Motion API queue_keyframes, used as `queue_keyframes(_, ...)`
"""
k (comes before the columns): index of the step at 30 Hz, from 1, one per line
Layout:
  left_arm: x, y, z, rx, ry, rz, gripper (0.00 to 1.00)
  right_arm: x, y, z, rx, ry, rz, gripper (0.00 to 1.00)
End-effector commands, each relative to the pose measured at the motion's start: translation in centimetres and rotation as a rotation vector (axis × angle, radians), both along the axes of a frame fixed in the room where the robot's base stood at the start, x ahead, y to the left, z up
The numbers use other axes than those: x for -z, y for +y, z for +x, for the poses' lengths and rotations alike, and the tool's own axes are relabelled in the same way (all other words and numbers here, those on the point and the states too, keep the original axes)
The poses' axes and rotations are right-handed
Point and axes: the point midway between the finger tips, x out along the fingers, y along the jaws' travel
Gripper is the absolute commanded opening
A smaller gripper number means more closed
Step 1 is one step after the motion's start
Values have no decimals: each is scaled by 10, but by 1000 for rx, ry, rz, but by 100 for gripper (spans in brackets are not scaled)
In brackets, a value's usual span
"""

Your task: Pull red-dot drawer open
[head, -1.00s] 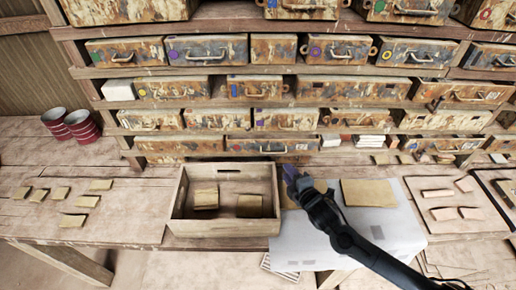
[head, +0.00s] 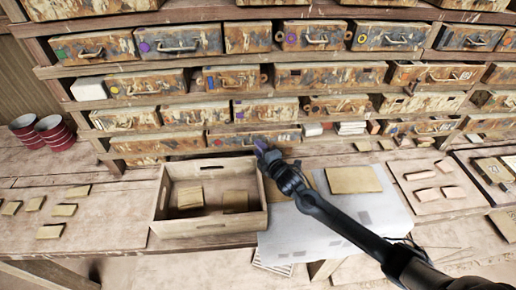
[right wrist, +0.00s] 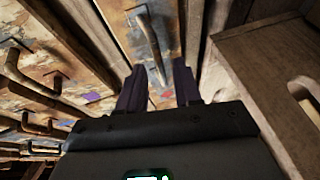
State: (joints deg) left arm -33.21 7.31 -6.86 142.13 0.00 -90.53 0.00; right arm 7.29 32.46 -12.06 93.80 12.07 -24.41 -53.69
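A long weathered drawer (head: 228,140) in the lowest row of the rack stands closed behind the wooden crate, with a metal bar handle. My right gripper (head: 261,146) is in front of this drawer's right half. In the right wrist view its two dark purple fingers (right wrist: 158,85) are apart, and a bent bar handle (right wrist: 152,45) lies just ahead, its lower end in line with the gap. I cannot tell whether they touch. My left gripper is not in view.
The wooden crate (head: 212,228) holding tan tiles stands just left of my right gripper; its wall (right wrist: 245,60) is close in the right wrist view. A light sheet (head: 300,240) with a tan board (head: 353,180) lies to the right. Red cups (head: 55,132) stand far left.

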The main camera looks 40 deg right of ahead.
Motion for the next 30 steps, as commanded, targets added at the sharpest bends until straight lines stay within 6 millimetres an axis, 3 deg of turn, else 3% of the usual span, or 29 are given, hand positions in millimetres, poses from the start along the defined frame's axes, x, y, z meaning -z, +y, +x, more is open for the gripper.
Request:
queue_keyframes(6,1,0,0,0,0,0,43,3,-3,15,0,1,1,34)
queue_keyframes(16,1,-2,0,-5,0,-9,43,3,-3,17,0,1,0,34)
queue_keyframes(23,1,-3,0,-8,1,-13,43,3,-3,17,0,1,0,0)
queue_keyframes(30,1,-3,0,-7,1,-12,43,3,-3,17,0,1,0,0)
